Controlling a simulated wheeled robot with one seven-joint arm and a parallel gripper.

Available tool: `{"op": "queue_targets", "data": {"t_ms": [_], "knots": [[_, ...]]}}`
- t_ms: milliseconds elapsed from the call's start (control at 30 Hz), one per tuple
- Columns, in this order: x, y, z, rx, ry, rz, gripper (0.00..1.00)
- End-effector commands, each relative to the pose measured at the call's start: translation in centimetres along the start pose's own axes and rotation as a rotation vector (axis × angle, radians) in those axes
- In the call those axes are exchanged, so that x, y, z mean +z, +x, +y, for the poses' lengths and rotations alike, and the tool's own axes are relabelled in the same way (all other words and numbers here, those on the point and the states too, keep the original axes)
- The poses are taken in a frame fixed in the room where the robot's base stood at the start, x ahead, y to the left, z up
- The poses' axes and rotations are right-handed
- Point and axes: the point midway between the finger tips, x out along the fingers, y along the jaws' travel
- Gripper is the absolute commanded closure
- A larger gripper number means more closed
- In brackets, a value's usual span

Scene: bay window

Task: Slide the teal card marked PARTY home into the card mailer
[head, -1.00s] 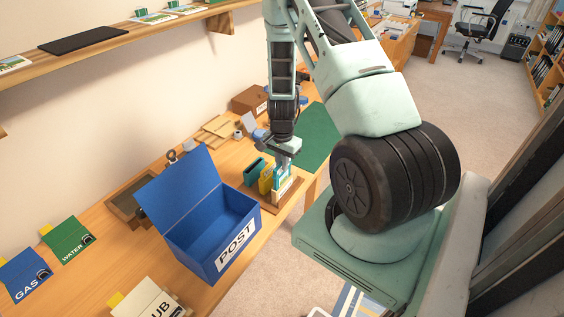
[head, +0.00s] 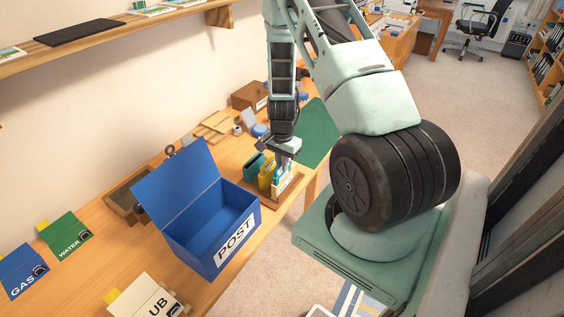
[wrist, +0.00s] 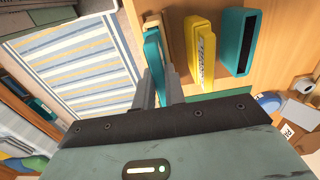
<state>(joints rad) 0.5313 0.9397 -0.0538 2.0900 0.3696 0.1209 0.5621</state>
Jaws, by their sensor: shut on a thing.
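My gripper (wrist: 157,88) is shut on a thin teal card (wrist: 154,50) in the wrist view, which I take for the PARTY card; its marking is not readable. In the head view my gripper (head: 284,156) is low over the wooden rack (head: 287,188), at its right-hand holder. A pale holder edge (wrist: 153,24) shows against the card in the wrist view; I cannot tell how deep the card sits in it. A yellow holder (wrist: 201,52) and a teal holder (wrist: 238,42) stand apart beside it.
An open blue POST box (head: 211,228) stands left of the rack. GAS (head: 22,272), WATER (head: 66,235) and UB (head: 147,300) items lie on the desk. A green mat (head: 318,133) is behind the rack. The desk edge and striped rug (wrist: 75,65) are close by.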

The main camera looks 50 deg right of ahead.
Motion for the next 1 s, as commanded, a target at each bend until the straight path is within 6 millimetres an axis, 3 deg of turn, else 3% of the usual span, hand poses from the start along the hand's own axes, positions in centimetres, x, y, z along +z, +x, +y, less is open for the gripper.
{"op": "queue_targets", "data": {"t_ms": [1000], "knots": [[0.0, 2.5, 0.0, 0.0, 0.0, 0.0, 1.0]]}}
